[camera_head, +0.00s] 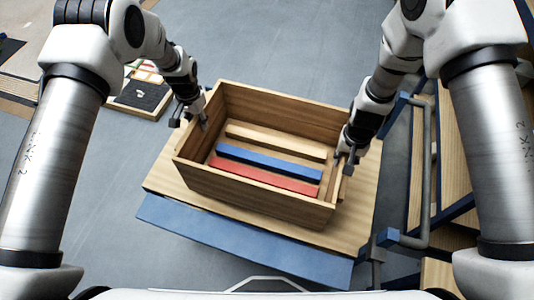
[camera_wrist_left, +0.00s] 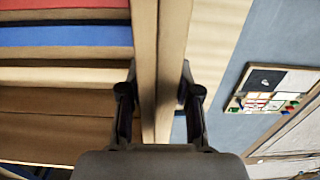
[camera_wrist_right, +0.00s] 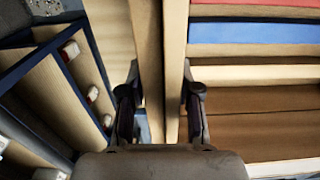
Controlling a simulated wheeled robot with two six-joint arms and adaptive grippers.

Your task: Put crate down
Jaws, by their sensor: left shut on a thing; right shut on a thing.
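A wooden crate (camera_head: 255,197) is over a light wooden board with a blue front edge. I cannot tell whether the crate touches the board. Inside lie a red bar (camera_head: 262,176), a blue bar (camera_head: 268,162) and a plain wooden bar (camera_head: 276,142). My left gripper (camera_head: 203,122) is shut on the crate's left wall; the left wrist view shows its fingers (camera_wrist_left: 157,90) on both sides of that wall. My right gripper (camera_head: 342,163) is shut on the crate's right wall, with its fingers (camera_wrist_right: 160,90) either side in the right wrist view.
The wooden board (camera_head: 160,177) extends past the crate, with a blue strip (camera_head: 240,240) in front. A blue and grey frame with wooden shelves (camera_head: 465,150) stands at the right. A dark tray with small pieces (camera_head: 140,95) is at the upper left. Grey floor (camera_head: 270,50) is clear behind.

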